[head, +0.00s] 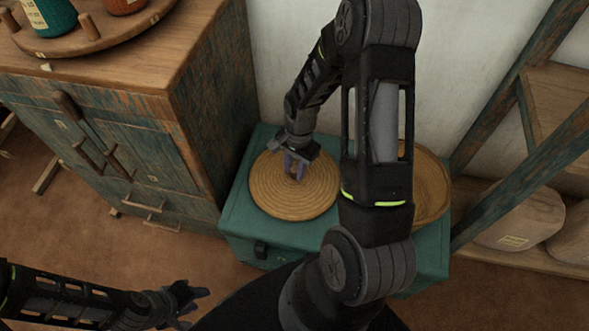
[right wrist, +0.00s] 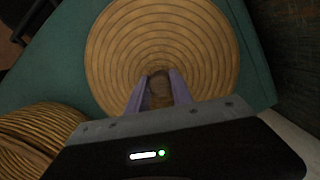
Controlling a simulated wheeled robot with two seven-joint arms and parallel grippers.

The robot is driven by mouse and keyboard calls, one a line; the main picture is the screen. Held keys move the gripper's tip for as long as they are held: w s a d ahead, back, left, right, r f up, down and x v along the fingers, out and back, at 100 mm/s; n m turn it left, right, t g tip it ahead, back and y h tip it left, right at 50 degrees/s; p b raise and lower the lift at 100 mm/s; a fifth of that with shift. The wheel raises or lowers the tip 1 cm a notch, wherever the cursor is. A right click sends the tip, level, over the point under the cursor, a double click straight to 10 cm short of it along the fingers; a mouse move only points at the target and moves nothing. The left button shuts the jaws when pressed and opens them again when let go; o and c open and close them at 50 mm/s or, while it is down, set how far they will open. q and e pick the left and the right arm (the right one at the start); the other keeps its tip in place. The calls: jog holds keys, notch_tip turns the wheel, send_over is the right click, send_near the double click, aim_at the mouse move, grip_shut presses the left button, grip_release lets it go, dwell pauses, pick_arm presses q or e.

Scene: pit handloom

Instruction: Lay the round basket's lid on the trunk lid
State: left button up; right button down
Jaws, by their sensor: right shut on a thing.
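The round basket's lid (head: 294,186) is a tan coiled disc, level over the left part of the teal trunk lid (head: 262,141). It also fills the upper middle of the right wrist view (right wrist: 160,45). My right gripper (head: 295,172) comes down from above and is shut on the knob at the lid's middle; its fingers (right wrist: 160,92) show in the wrist view. I cannot tell whether the lid touches the trunk. The round basket (head: 432,185) stands on the trunk's right part, half hidden by my arm; its woven side shows in the wrist view (right wrist: 35,135). My left gripper (head: 192,300) is low and empty, away from the trunk.
A worn wooden cabinet (head: 150,130) stands left of the trunk, with a round tray (head: 115,38) and thread spools on top. A plaster wall is behind. A wooden frame and shelf with pale bundles (head: 515,212) are at right. The floor in front is clear.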

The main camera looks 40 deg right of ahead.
jog(key=shift+f, duration=0.2)
jog(key=c, duration=1.6)
grip_release()
jog(key=shift+f, duration=0.1)
jog(key=o, duration=0.5)
jog(key=shift+r, duration=0.2)
jog(key=r, duration=0.4)
jog(key=d+r+p, duration=0.1)
jog(key=r, duration=0.3)
jog(key=r+p, duration=0.1)
jog(key=r, duration=0.3)
jog(key=shift+w+d, duration=0.2)
